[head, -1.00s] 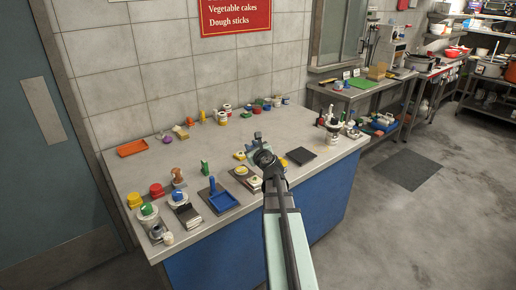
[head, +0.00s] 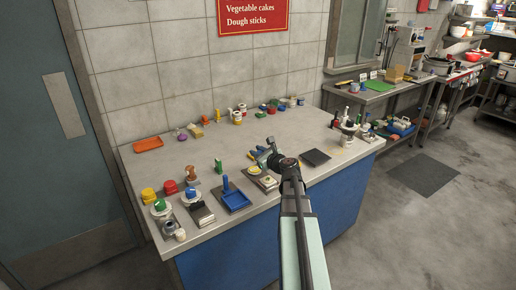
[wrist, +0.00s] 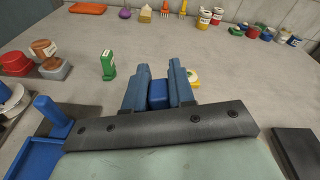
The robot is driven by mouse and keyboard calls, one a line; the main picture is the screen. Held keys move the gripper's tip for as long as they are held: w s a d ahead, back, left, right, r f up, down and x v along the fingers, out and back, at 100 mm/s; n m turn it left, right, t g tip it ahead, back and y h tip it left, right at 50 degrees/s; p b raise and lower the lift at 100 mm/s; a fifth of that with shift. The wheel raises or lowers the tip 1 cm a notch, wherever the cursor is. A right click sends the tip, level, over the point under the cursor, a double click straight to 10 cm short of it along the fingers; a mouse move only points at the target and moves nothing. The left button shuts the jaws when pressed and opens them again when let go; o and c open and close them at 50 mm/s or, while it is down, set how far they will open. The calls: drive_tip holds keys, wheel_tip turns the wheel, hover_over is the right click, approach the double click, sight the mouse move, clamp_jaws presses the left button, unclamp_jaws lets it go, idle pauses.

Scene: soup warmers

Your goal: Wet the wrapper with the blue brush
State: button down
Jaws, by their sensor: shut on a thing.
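My gripper (wrist: 158,78) is shut on a blue block-like thing, which may be the handle of the blue brush (wrist: 158,97). Only part of it shows between the fingers. In the head view my gripper (head: 261,155) is over the front middle of the counter. A dark board (head: 263,188) with pale yellow pieces (head: 254,170) lies just below and left of it; I cannot tell which piece is the wrapper. A blue tray (head: 238,208) with an upright blue handle (head: 226,184) is left of that board. The tray also shows in the wrist view (wrist: 30,160).
A green bottle (wrist: 107,66) stands left of my gripper, and a yellow-topped piece (wrist: 193,78) is just beyond the right finger. A dark flat plate (head: 315,157) lies to the right. Jars and small items line the back wall. The counter's middle is clear.

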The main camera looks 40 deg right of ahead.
drive_tip(key=f, duration=0.2)
drive_tip(key=s+f, duration=0.1)
drive_tip(key=f, duration=0.1)
drive_tip(key=shift+s+f, duration=0.15)
drive_tip(key=shift+f, duration=0.1)
drive_tip(key=shift+s+r, duration=0.15)
drive_tip(key=shift+s, duration=1.35)
drive_tip(key=w, duration=0.4)
drive_tip(key=shift+w+f, duration=0.15)
drive_tip(key=shift+f, duration=0.1)
drive_tip(key=shift+r, duration=4.3)
